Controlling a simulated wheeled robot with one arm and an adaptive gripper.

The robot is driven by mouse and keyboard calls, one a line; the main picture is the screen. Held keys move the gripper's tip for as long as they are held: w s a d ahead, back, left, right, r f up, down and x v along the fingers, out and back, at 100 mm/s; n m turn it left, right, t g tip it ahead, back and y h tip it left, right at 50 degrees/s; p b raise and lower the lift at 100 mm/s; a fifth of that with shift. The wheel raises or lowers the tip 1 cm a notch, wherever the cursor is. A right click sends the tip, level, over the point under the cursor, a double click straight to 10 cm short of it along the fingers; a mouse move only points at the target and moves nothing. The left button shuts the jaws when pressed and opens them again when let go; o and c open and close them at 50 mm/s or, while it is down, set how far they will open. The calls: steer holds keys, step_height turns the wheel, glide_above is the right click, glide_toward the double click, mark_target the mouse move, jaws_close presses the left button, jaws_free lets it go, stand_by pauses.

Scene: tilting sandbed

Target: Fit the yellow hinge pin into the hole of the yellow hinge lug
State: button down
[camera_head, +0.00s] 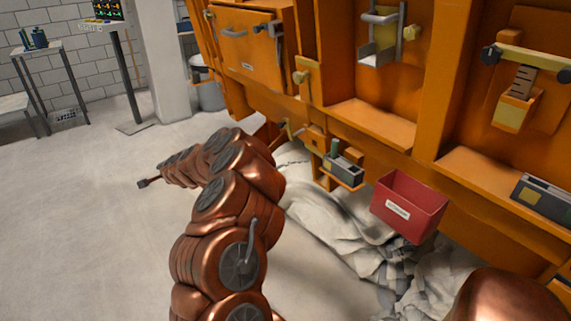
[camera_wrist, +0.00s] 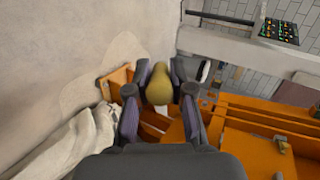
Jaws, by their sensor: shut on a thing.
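In the wrist view my gripper (camera_wrist: 160,92) is shut on a dull-yellow rounded piece (camera_wrist: 159,84), which looks like the yellow hinge pin. It sits between the two dark fingers, and its far end is hidden. In the head view my copper arm stands in front of the orange cabinet; I cannot clearly make out the fingers or the pin there. A small yellow block (camera_head: 301,75) on the cabinet front may be the yellow hinge lug, but its hole cannot be made out. The pin appears apart from any lug.
The orange cabinet (camera_head: 345,90) fills the right, with ledges and fittings jutting out. A red bin (camera_head: 409,207) hangs low on it. Crumpled pale cloth (camera_head: 335,225) lies below.

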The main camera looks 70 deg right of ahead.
steer(key=s+d+m+h+b, duration=0.2)
steer(key=s+d+h, duration=0.1)
steer(key=d, duration=0.2)
steer(key=m+g+h+b, duration=1)
steer(key=g+h+b, duration=0.15)
steer(key=g, duration=0.25)
glide_toward(312, 143)
steer(key=w+a, duration=0.3)
steer(key=w, duration=0.1)
steer(key=shift+d+f+y, duration=0.1)
steer(key=shift+d+y, duration=0.15)
steer(key=shift+y, duration=0.2)
steer(key=shift+w+f, duration=0.1)
steer(key=shift+f, duration=0.05)
steer(key=shift+s+d+r+b, duration=0.15)
steer(key=shift+s+d, duration=0.2)
steer(key=shift+d, duration=0.3)
steer(key=shift+s+d+r+b, duration=0.15)
steer(key=shift+s+d, duration=0.2)
steer(key=shift+d, duration=0.3)
steer(key=shift+s+d+r+b, duration=0.15)
steer(key=shift+s+d, duration=0.2)
steer(key=shift+d, duration=0.3)
